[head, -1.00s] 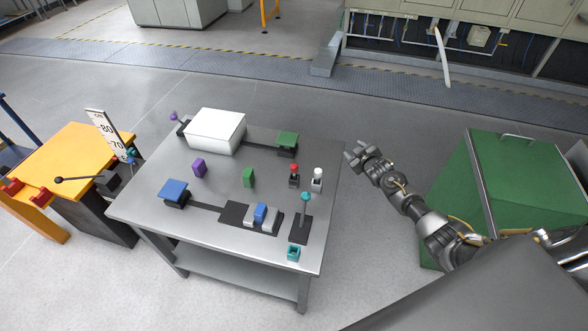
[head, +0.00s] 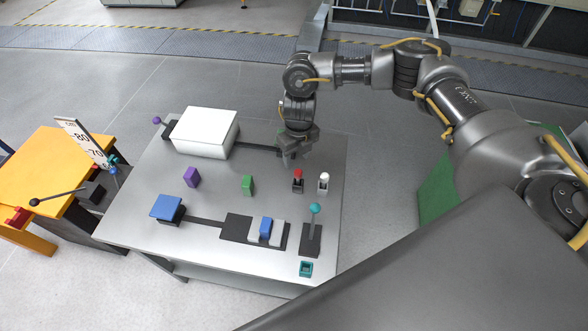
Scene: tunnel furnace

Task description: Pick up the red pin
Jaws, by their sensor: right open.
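The red pin (head: 298,174) stands upright in a small dark base on the grey metal table (head: 215,205), right of the middle. My right gripper (head: 291,157) points down over the table, just behind and slightly left of the red pin. It is open and empty, apart from the pin. The green pad seen earlier at the table's back right is hidden behind this gripper. My left gripper is not in view.
A white pin (head: 323,180) stands close right of the red pin. A teal-knobbed lever (head: 314,209) is in front. A green block (head: 248,186), a purple block (head: 191,177) and a white box (head: 205,130) stand to the left.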

